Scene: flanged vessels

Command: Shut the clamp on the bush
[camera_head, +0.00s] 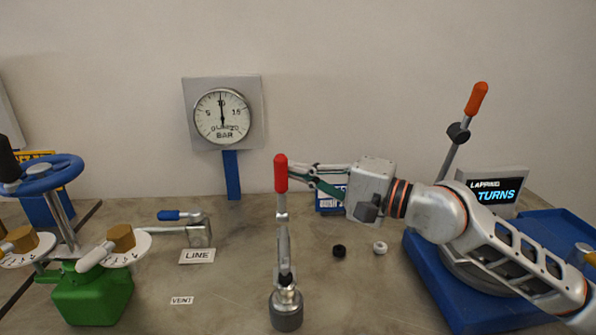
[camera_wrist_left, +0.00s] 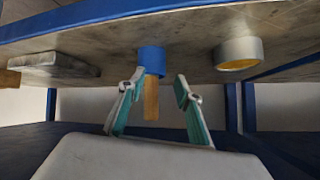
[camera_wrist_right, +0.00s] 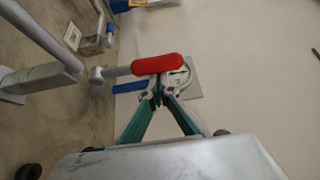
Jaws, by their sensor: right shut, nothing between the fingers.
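The clamp has a long lever with a red grip (camera_head: 281,173) and stands upright over a grey round bush (camera_head: 286,310) on the bench. The red grip also shows in the right wrist view (camera_wrist_right: 157,64). My right gripper (camera_head: 292,172) is shut and empty, its fingertips at the right side of the red grip; I cannot tell whether they touch it. My left gripper (camera_wrist_left: 161,84) shows only in its wrist view. Its fingers are apart with nothing held, below a table edge. The lower part of the clamp near the bush is small in view.
A green valve (camera_head: 92,292) with a blue wheel stands at left. A blue-handled lever (camera_head: 180,215) lies near the LINE label. A blue base (camera_head: 430,280) is at right. Small black (camera_head: 339,251) and white (camera_head: 380,248) knobs lie on the bench.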

